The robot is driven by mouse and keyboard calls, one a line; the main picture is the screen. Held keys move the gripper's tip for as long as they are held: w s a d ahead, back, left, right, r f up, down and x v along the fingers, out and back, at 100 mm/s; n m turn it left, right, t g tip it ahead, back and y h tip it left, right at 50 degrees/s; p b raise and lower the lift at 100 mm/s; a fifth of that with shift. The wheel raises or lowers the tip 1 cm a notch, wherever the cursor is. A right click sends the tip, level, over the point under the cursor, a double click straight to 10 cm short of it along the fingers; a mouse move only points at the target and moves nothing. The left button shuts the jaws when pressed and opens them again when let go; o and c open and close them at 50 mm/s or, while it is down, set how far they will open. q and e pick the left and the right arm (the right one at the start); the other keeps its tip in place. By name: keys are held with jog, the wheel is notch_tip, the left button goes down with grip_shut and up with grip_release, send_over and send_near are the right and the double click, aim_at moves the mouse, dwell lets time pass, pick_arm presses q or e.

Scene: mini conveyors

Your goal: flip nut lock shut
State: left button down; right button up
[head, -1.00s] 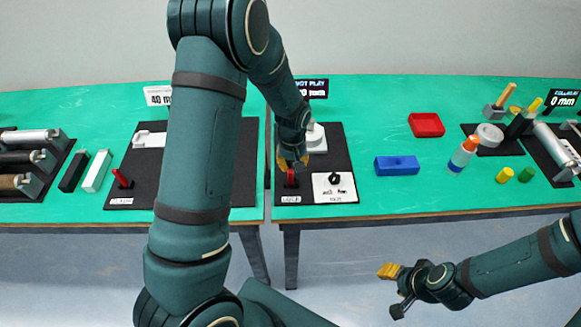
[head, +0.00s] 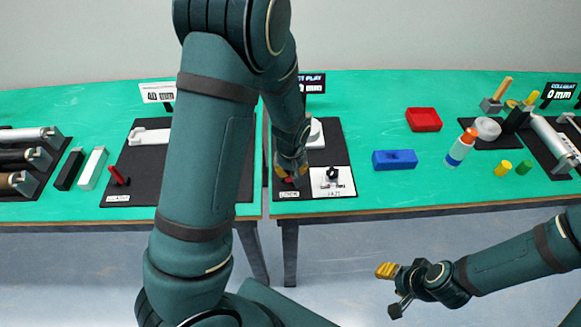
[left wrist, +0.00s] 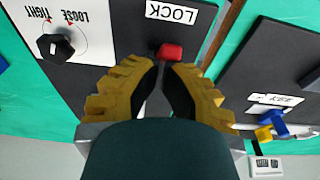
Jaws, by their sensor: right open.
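The red lever (head: 290,180) stands by the LOCK label on the black board in the head view, partly hidden by my left gripper (head: 290,170). In the left wrist view its red knob (left wrist: 171,51) is just beyond the yellow fingertips (left wrist: 166,67), beside the LOCK label (left wrist: 172,12). The fingertips are close together with a narrow gap; I cannot tell whether they touch the lever. A black knob (left wrist: 55,46) on the white LOOSE/TIGHT plate (head: 334,189) is beside the lever. My right gripper (head: 389,287) is open and empty, low in front of the table.
A white round part (head: 315,134) is behind the lever. Another red lever (head: 118,176) stands on the left board. My left arm hides part of that board.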

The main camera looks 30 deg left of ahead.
pick_arm(q)
jog(key=shift+w, duration=0.1)
pick_arm(e)
jog(key=shift+f, duration=0.1)
pick_arm(q)
jog(key=shift+w+a+f+b, duration=0.4)
jog(key=shift+w+b, duration=0.05)
jog(key=shift+w, duration=0.1)
pick_arm(e)
jog(key=shift+f, duration=0.3)
pick_arm(q)
jog(key=shift+w+a+r, duration=0.1)
jog(key=shift+r, duration=0.2)
notch_tip(320, 180, up, 11)
jog(key=s+d+p, duration=0.1)
jog(key=p, duration=0.3)
jog(key=shift+s, duration=0.35)
pick_arm(e)
jog(key=r, duration=0.1)
jog(key=w+r, duration=0.1)
jog(key=r, duration=0.2)
jog(key=shift+w, duration=0.4)
jog(key=shift+a, duration=0.1)
